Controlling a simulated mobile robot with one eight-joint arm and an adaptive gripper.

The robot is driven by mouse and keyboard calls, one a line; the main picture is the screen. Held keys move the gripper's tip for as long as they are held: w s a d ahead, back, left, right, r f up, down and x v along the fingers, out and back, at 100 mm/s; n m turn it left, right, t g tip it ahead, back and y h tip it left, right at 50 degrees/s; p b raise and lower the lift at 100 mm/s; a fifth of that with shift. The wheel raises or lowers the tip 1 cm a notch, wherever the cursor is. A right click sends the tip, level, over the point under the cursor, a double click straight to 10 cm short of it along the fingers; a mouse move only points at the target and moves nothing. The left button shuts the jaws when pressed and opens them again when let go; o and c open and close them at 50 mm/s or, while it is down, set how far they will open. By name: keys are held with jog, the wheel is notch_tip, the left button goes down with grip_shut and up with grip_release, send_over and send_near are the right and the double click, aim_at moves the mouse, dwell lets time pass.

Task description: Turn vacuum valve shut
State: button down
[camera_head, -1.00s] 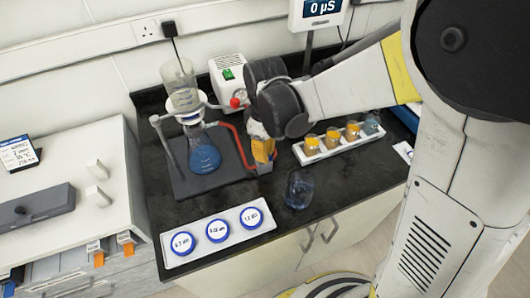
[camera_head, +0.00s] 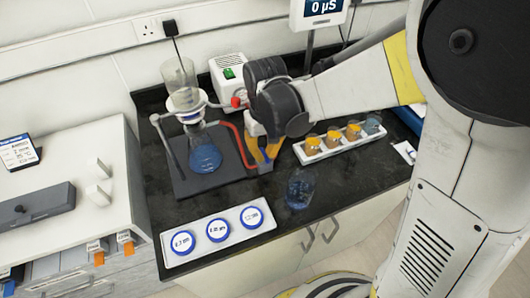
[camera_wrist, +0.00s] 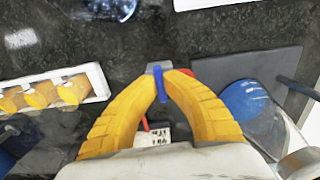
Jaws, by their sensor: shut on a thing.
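The vacuum valve has a small grey body (camera_wrist: 151,69) with a blue handle (camera_wrist: 160,86) on top. In the wrist view, the yellow fingers of my gripper (camera_wrist: 163,79) close from both sides on the blue handle. In the head view, my gripper (camera_head: 264,160) points down at the valve (camera_head: 265,169), which is on the bench beside the dark base plate. A red hose (camera_head: 237,146) runs from the flask side toward the valve. The fingers hide part of the valve in the head view.
A flask with blue liquid (camera_head: 205,158) and a glass funnel (camera_head: 179,82) stand to the left. A white rack (camera_head: 342,143) of sample cups is on the right. A beaker (camera_head: 299,190) and a white filter tray (camera_head: 261,229) stand in front. A white pump (camera_head: 229,75) is behind.

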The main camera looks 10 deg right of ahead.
aim_at(265, 155)
jog(key=shift+m, duration=0.3)
jog(key=c, duration=1.5)
grip_release()
notch_tip(265, 155, up, 12)
jog(key=s+d+m+t+b, duration=0.1)
jog(key=s+d+m+t, duration=0.2)
jog(key=s+d+t, duration=0.4)
jog(key=s+d, duration=0.3)
jog(key=d, duration=0.3)
jog(key=shift+s+d+b, duration=0.15)
jog(key=shift+d+b, duration=0.15)
jog(key=shift+d, duration=0.05)
